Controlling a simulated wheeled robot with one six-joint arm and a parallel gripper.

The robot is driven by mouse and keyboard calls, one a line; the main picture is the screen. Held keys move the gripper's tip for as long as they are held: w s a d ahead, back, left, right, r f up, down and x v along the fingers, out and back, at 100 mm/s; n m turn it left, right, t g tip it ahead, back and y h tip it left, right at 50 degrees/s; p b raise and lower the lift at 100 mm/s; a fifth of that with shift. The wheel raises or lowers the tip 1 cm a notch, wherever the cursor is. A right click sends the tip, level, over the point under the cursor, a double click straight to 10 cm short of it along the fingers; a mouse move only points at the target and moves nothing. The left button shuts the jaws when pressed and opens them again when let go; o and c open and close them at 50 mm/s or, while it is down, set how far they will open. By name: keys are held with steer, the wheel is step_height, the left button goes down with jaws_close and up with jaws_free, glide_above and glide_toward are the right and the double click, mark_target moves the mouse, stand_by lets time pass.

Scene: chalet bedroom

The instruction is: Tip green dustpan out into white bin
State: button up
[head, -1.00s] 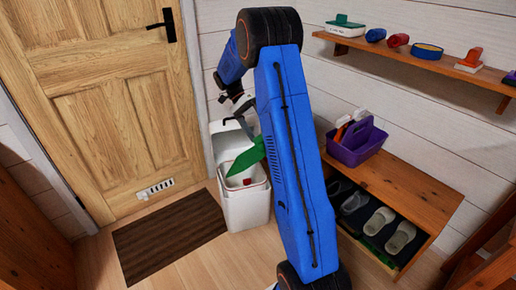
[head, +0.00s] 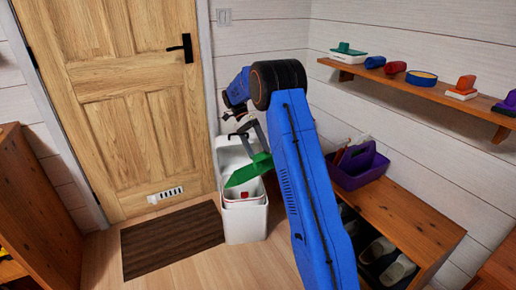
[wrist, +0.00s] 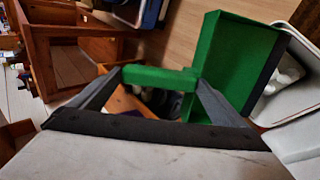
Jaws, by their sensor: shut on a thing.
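My gripper (head: 245,132) is shut on the handle of the green dustpan (head: 250,171). In the wrist view the fingers (wrist: 155,85) close on the green handle, and the pan (wrist: 235,55) extends to the right. No loose contents can be made out in the pan. The white bin (head: 245,228) stands on the floor against the wall with its lid raised behind. The dustpan is above the bin's opening, tilted down to the left. A red thing (head: 246,195) shows inside the bin. The white bin also shows at the right of the wrist view (wrist: 295,105).
A door (head: 120,100) and dark mat (head: 172,241) are left of the bin. A wooden shoe bench (head: 415,215) with a purple caddy (head: 361,170) stands to the right. A wall shelf (head: 430,95) holds several small items. Part of the floor before the bin is clear.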

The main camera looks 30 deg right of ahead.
steer(key=s+d+f+t+y, duration=0.1)
steer(key=s+d+f+t, duration=0.2)
steer(key=s+f+t, duration=0.5)
steer(key=shift+s+f+y, duration=0.4)
steer(key=shift+s+f, duration=0.25)
steer(key=shift+s, duration=2.6)
